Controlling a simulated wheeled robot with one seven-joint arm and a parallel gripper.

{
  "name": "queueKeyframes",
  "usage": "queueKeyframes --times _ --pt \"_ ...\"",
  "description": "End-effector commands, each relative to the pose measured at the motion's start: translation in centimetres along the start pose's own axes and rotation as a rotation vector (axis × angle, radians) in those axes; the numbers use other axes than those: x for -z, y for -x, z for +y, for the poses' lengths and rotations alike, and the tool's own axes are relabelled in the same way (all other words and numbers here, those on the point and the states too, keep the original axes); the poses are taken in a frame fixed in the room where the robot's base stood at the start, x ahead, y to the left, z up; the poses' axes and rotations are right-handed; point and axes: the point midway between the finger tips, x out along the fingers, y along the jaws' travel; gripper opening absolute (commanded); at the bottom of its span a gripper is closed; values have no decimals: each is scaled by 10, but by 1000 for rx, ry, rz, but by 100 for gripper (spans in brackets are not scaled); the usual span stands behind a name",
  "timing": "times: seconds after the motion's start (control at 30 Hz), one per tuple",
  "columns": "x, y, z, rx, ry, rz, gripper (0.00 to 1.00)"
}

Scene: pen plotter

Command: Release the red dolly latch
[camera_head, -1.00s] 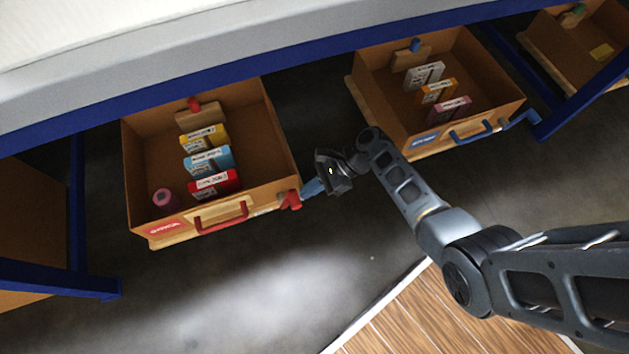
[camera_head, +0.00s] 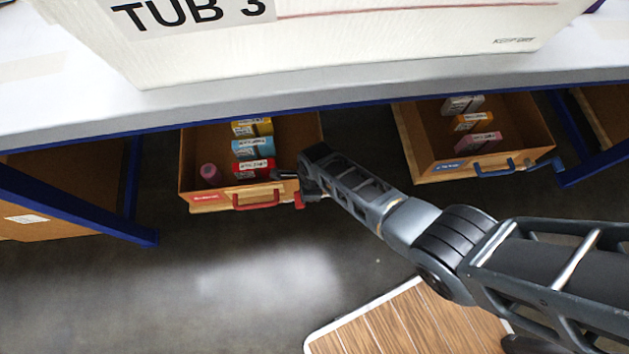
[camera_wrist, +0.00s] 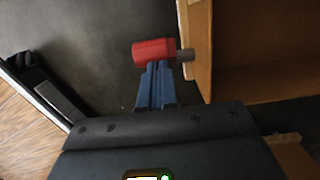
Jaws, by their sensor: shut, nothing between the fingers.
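The red dolly latch (camera_wrist: 154,52) is a red cylinder on a grey pin at the side of a brown wooden dolly. In the head view the latch (camera_head: 299,200) sits at the front right corner of the left dolly (camera_head: 197,208), which has a red handle (camera_head: 256,204). My gripper (camera_wrist: 158,66) is shut with nothing between its blue fingers. The fingertips are at the latch's lower edge in the wrist view; I cannot tell whether they touch it. In the head view my arm hides the fingertips.
The left dolly holds yellow, blue and red boxes (camera_head: 253,168) and a pink spool (camera_head: 211,174). A second dolly (camera_head: 437,178) with a blue handle (camera_head: 493,168) stands to the right. A table edge (camera_head: 330,92) with a blue rail hangs above.

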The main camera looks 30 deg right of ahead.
Motion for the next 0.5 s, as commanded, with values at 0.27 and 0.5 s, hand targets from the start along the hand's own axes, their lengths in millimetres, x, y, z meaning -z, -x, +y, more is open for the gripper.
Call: queueKeyframes --times 0.27,0.5 --pt "-10 -5 0 -2 -3 -5 0" --pt "-12 -5 0 -2 -4 -5 0"
